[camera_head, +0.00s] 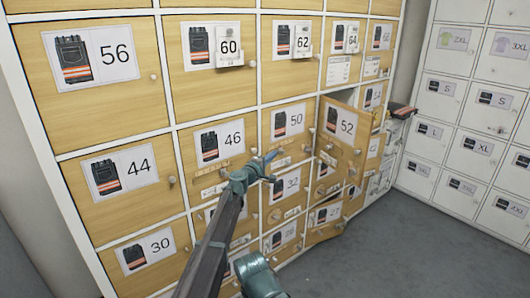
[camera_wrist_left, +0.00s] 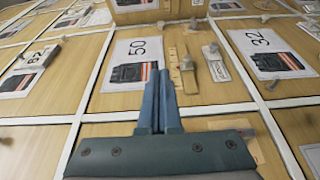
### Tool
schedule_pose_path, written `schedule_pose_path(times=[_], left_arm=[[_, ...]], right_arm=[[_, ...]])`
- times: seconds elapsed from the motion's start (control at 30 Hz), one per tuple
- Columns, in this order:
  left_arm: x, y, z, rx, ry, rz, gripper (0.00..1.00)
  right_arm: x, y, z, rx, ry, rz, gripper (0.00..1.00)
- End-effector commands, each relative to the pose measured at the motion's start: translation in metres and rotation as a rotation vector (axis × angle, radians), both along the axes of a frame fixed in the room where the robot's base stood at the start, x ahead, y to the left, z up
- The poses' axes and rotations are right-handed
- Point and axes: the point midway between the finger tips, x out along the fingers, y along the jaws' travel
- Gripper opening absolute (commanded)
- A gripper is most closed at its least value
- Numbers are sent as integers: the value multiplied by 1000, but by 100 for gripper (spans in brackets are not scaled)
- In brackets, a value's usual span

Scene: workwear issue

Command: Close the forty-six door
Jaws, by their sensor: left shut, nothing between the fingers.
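The forty-six door (camera_head: 222,168) is a pale wood locker door with a white label showing folded dark trousers with orange stripes. It looks flush with the white frame in the head view, though my arm covers its lower right part. My left gripper (camera_head: 268,162) is shut and empty in front of the right edge of this door, by the border with the 50 door (camera_head: 288,147). In the left wrist view its closed fingers (camera_wrist_left: 161,92) point across the 50 door. The 46 label is hidden there.
The 52 door (camera_head: 341,122) stands swung open, right of the 50 door. A lower door labelled 27 (camera_head: 325,215) also appears to stick out. Dark folded clothing (camera_head: 402,109) lies at the right end. White lockers (camera_head: 440,110) stand further right; grey floor (camera_head: 370,255) is clear.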

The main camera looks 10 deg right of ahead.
Motion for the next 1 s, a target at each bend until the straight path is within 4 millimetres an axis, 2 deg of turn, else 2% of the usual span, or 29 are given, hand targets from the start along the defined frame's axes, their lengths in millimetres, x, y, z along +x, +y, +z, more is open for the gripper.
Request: schedule_pose_path(times=[0.03, 0.1, 0.3, 0.67, 0.77, 0.83, 1.0], left_arm=[[-14, -5, 0, 0, 0, -1, 0], [-25, -12, 0, 0, 0, -3, 0], [-48, -27, 0, 0, 0, -3, 0], [-59, -31, -1, 10, -3, -7, 0], [-78, -19, -8, 83, -25, -45, 0], [-103, -3, -21, 188, -45, -98, 0], [-187, 57, -81, 559, -35, -277, 0]], right_arm=[[0, 0, 0, 0, 0, 0, 50], [0, 0, 0, 0, 0, 0, 50], [0, 0, 0, 0, 0, 0, 50], [0, 0, 0, 0, 0, 0, 50], [0, 0, 0, 0, 0, 0, 50], [0, 0, 0, 0, 0, 0, 50], [0, 0, 0, 0, 0, 0, 50]])
